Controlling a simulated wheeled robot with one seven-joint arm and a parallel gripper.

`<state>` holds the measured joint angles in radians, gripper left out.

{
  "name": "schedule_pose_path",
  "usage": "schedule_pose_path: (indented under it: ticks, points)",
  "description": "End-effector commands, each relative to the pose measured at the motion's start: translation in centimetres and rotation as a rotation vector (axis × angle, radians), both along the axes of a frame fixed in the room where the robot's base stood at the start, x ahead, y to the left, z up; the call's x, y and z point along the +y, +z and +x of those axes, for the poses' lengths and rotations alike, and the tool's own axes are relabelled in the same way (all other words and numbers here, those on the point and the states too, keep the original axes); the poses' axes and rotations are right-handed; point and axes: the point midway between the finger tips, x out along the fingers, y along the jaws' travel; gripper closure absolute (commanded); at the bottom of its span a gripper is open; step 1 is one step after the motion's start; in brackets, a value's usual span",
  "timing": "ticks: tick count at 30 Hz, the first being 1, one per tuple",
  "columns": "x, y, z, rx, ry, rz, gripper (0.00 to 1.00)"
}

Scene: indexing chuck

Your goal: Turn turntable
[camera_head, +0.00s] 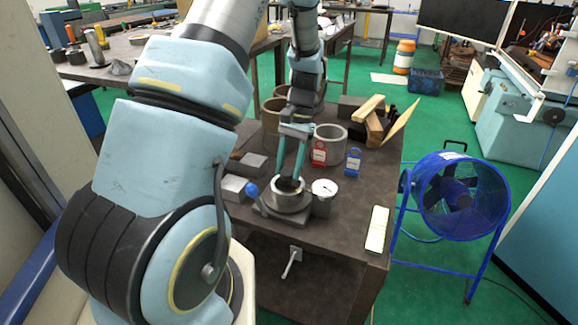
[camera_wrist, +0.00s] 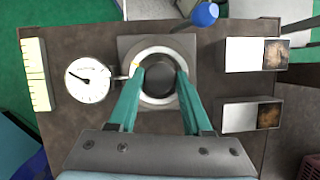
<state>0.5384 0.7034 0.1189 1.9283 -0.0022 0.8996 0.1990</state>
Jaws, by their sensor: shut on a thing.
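The turntable (camera_head: 287,203) is a round metal ring on a square grey base (camera_head: 262,212) on the dark table. In the wrist view the ring (camera_wrist: 158,51) surrounds a dark round centre. My gripper (camera_head: 291,181) points down at it from above. In the wrist view its two teal fingers (camera_wrist: 159,79) reach the turntable on opposite sides of the dark centre and are shut on it. The exact contact is partly hidden by the fingers. A blue ball knob (camera_head: 252,190) sticks out beside the base; it also shows in the wrist view (camera_wrist: 205,14).
A white dial gauge (camera_head: 324,187) stands close beside the turntable, its stem reaching toward the ring. Metal blocks (camera_head: 234,187), a large grey cylinder (camera_head: 330,143), red (camera_head: 319,153) and blue (camera_head: 353,162) tags stand around. A pale strip (camera_head: 377,229) lies near the table's right edge.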

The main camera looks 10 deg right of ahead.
Motion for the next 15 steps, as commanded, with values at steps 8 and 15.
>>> schedule_pose_path:
  ticks: [8,15]
  points:
    - [-0.06,0.05,0.09,-0.002,-0.001,-0.002,1.00]
    - [-0.04,0.03,0.05,-0.002,-0.001,-0.001,0.24]
